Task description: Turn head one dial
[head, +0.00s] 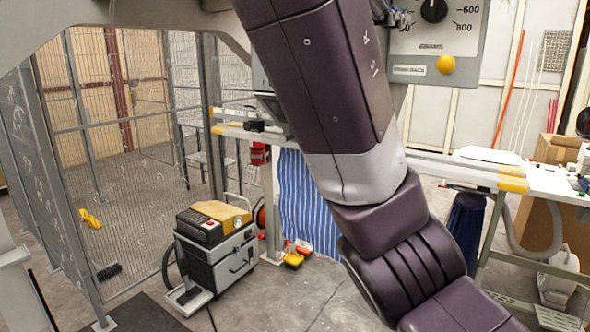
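A black round dial (434,10) sits on a light grey control panel (412,44) at the top of the head view. Its upper edge meets the frame's top. The marks 600 and 800 are printed to its right. A large dark purple arm of mine runs from the lower right up to the top middle and covers the panel's left side. Dark metal parts, apparently the tip of my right gripper (396,17), peek out behind the arm just left of the dial. Whether they touch it is unclear, and the fingers are mostly hidden. My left gripper is not in view.
A yellow button (445,65) is low on the panel. Below is a white worktable (545,181) with yellow-marked corners. A grey and yellow machine (215,250) stands on the floor at left, near a wire mesh fence (110,90). A blue striped cloth (308,205) hangs behind my arm.

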